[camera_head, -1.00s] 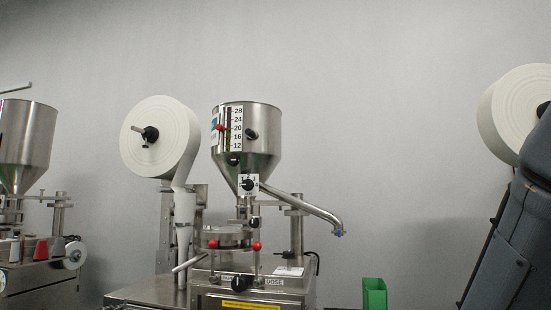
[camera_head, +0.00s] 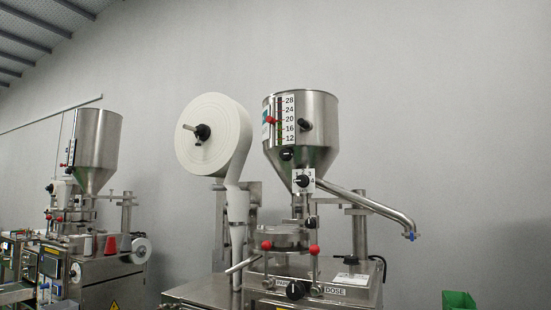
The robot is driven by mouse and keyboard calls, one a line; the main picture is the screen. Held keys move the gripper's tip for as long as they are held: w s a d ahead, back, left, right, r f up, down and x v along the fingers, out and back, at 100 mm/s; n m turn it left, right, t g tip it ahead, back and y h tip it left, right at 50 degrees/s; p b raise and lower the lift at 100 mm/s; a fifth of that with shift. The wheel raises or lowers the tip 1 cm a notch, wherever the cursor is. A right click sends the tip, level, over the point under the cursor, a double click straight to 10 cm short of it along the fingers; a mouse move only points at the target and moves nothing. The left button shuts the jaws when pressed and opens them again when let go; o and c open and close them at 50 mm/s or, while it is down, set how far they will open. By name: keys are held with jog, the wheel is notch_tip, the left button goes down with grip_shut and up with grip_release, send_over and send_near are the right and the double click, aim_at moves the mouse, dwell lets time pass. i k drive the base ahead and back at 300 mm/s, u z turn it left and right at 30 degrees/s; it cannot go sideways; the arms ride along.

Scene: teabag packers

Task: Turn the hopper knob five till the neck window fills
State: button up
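The steel hopper (camera_head: 334,122) of the near teabag packer stands right of centre. Its front carries a level scale (camera_head: 284,121) marked from 12 to 28, with a red pointer on its left side. A black knob (camera_head: 303,181) sits on a small white numbered plate below the hopper cone. Which way the knob points is too small to tell. Two more black knobs, an upper one (camera_head: 306,125) and a lower one (camera_head: 286,153), sit on the hopper wall. I cannot make out the neck window or its fill. My gripper is not in view.
A white paper roll (camera_head: 232,135) stands left of the hopper. A steel pipe (camera_head: 372,205) slants down to the right. Red ball handles flank the round plate below. A second packer (camera_head: 97,150) stands far left. A green bin (camera_head: 458,299) is at the lower right.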

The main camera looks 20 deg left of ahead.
aim_at(286, 154)
jog(key=u, duration=0.5)
jog(key=i, duration=0.9)
jog(key=u, duration=0.75)
